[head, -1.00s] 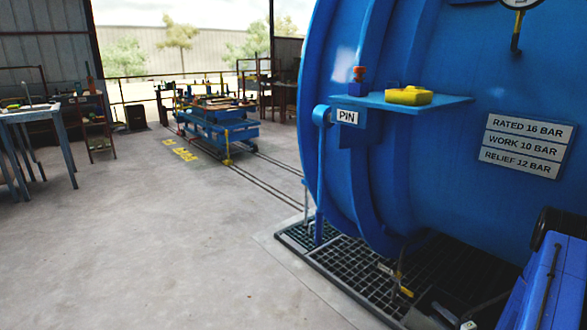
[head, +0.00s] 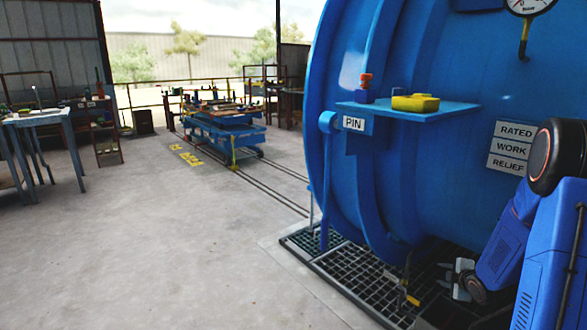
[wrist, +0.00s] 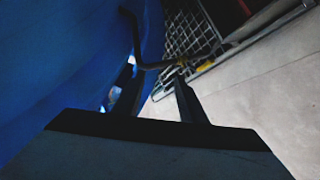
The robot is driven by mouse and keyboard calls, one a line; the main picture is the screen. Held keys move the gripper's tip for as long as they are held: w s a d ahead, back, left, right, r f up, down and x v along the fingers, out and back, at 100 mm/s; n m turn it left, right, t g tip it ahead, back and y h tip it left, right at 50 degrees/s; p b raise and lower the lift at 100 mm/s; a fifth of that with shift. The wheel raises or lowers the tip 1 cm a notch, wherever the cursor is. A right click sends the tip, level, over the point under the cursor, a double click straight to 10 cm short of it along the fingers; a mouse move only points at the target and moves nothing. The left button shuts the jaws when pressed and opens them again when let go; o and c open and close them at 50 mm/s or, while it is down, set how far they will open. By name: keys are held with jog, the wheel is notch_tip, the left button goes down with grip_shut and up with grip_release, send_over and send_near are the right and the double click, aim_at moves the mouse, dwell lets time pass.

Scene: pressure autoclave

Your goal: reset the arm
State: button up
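My blue arm (head: 550,260) is folded at the lower right of the head view, in front of the big blue autoclave vessel (head: 440,150). My gripper (head: 452,279) points left, low beside the vessel and over the floor grating. In the wrist view my gripper (wrist: 158,84) has its two dark fingers apart, with nothing clearly held between them. The vessel's blue wall (wrist: 65,75) fills the left of that view, close to the fingers.
A blue shelf (head: 455,108) marked PIN juts from the vessel and carries a yellow object (head: 415,102) and a small red-topped item (head: 366,86). A dark grating (head: 345,268) lies below. A loaded blue cart (head: 222,132) stands on rails behind.

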jog(key=s+a+r+m+g+h, duration=0.1)
jog(key=s+a+r+m, duration=0.3)
jog(key=s+a+r, duration=0.4)
jog(key=s+a+r+m+g+h, duration=0.1)
jog(key=s+a+r+m+g, duration=0.2)
jog(key=s+r, duration=0.5)
jog(key=s+a+r+m, duration=0.2)
jog(key=s+a, duration=0.2)
jog(key=s, duration=0.4)
jog(key=s+a+r+m+g+y, duration=0.1)
jog(key=s+a+r+m, duration=0.1)
jog(key=s+a, duration=0.3)
jog(key=s+a+r+m+g+y, duration=0.1)
jog(key=s+a+r+m, duration=0.2)
jog(key=s, duration=0.9)
jog(key=shift+s+a+m, duration=0.4)
jog(key=shift+a+m, duration=0.3)
jog(key=shift+a, duration=0.55)
